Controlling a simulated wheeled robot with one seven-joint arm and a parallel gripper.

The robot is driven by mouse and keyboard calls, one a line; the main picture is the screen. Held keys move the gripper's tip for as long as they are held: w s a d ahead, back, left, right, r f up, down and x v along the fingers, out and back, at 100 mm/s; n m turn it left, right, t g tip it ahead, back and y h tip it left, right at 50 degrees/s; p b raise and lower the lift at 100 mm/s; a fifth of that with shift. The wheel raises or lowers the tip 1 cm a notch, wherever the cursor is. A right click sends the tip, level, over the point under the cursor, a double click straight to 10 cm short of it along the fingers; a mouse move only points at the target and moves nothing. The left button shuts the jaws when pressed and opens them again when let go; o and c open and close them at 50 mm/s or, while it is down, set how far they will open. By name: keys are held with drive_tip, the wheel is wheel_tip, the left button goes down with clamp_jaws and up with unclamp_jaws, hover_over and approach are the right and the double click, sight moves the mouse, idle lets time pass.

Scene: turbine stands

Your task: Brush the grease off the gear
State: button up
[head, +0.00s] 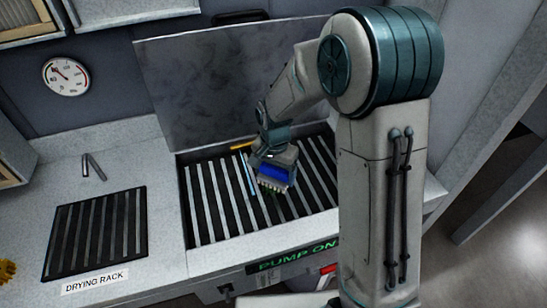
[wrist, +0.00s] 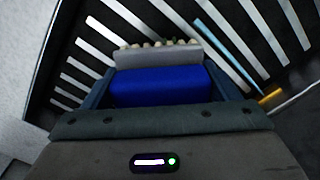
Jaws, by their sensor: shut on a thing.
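My gripper (head: 272,160) is shut on a brush with a blue body (head: 273,174), above the slatted basin. In the wrist view my gripper (wrist: 165,90) has the brush's blue body (wrist: 160,86) between its fingers. A grey strip and a row of pale and greenish bristle tips show beyond the blue. A yellow, toothed-looking thing (head: 6,270), perhaps the gear, lies at the left edge of the head view, mostly cut off. I cannot make out a gear or grease under the brush.
The slatted basin (head: 207,205) has a raised lid behind it and a "PUMP ON" sign in front. A thin light-blue stick (head: 249,174) with an orange part lies on its slats. A drying rack (head: 97,232) and a tap (head: 93,167) are at left.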

drive_tip(key=shift+r+p, duration=1.35)
drive_tip(key=shift+r, duration=1.1)
